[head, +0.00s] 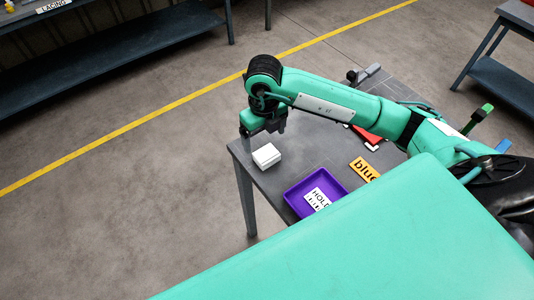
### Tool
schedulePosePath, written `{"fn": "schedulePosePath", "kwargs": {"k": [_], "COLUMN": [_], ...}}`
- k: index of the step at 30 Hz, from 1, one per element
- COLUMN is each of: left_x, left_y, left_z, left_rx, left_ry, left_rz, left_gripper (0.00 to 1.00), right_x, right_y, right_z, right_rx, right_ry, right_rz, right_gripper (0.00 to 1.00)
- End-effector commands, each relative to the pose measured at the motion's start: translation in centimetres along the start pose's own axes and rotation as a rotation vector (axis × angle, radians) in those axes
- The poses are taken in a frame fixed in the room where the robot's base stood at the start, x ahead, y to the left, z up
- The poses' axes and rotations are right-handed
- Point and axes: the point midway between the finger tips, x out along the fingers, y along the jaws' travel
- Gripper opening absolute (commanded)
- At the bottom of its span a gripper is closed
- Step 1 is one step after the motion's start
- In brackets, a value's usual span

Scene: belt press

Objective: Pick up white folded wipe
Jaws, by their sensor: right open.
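A white folded wipe (267,156) lies on the grey table (283,167) near its left corner, a small block-like stack. My right gripper (247,134) hangs just above and behind the wipe, at the table's far left edge. It is open with nothing visible in it. I cannot tell how high it is over the table. My left gripper does not show.
A purple tray (292,196) with a HOLD card stands in front of the wipe. My right arm spans above the table's back. My green body covers the lower right.

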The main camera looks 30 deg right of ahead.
Motion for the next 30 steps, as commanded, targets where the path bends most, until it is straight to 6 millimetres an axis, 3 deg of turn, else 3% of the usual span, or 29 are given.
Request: {"fn": "schedulePosePath", "kwargs": {"k": [4, 13, 21, 30], "left_x": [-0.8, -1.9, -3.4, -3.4], "left_y": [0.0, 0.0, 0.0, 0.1], "left_z": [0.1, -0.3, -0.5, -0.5], "left_rx": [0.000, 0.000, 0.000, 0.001], "left_ry": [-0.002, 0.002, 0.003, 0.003], "left_rz": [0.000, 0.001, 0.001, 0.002], "left_gripper": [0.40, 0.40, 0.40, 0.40], "right_x": [2.4, 4.6, 8.3, 8.8], "right_y": [0.0, -0.3, -0.7, -0.7], "right_z": [0.0, -0.1, -0.1, -0.1], "right_rx": [0.001, 0.000, 0.000, -0.001], "right_ry": [0.003, 0.004, 0.001, -0.001], "right_rz": [0.000, 0.000, 0.000, 0.000], "right_gripper": [0.89, 0.89, 0.89, 0.87]}}
